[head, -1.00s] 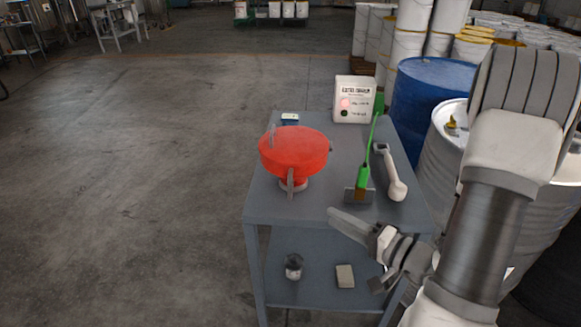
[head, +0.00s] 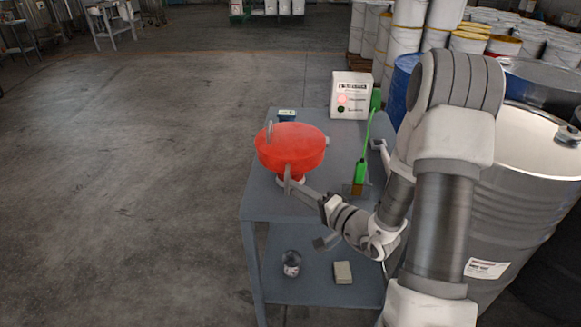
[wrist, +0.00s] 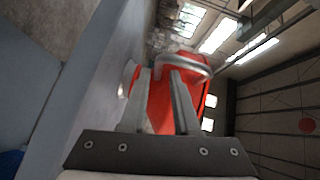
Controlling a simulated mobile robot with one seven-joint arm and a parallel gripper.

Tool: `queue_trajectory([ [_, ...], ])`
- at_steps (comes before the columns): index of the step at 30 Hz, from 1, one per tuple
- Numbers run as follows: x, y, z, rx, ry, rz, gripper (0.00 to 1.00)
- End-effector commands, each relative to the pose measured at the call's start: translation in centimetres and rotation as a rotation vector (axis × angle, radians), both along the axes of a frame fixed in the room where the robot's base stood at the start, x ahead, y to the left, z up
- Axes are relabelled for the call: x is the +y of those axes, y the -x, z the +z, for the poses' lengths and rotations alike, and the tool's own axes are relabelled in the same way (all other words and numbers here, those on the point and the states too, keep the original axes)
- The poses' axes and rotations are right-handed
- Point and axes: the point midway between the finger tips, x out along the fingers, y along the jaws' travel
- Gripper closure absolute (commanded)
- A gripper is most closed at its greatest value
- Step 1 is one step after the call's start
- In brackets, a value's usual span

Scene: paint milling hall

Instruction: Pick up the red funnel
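My gripper (head: 292,183) is at the funnel's lower front, coming from the right. In the wrist view the funnel (wrist: 160,106) fills the space past and between the two fingers of my gripper (wrist: 162,74), which are apart. A grey curved bar (wrist: 190,62) crosses near the fingertips. I cannot tell whether the fingers touch the funnel or the bar.
The cart (head: 262,205) also holds a green-handled brush (head: 360,172), a white container (head: 350,95) and a small blue box (head: 287,115) at the back. A jar (head: 291,263) and a pale block (head: 343,272) lie on the lower shelf. Drums (head: 528,160) stand right. Floor at left is clear.

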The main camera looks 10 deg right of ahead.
Motion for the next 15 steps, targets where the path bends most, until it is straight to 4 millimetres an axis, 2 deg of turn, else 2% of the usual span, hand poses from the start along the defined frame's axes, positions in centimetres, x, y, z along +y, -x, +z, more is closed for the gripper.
queue_trajectory([
  [7, 2.0, -3.0, -0.6, -0.002, 0.001, 0.003, 0.7],
  [15, 2.2, -3.6, -0.6, 0.0, 0.0, 0.001, 0.7],
])
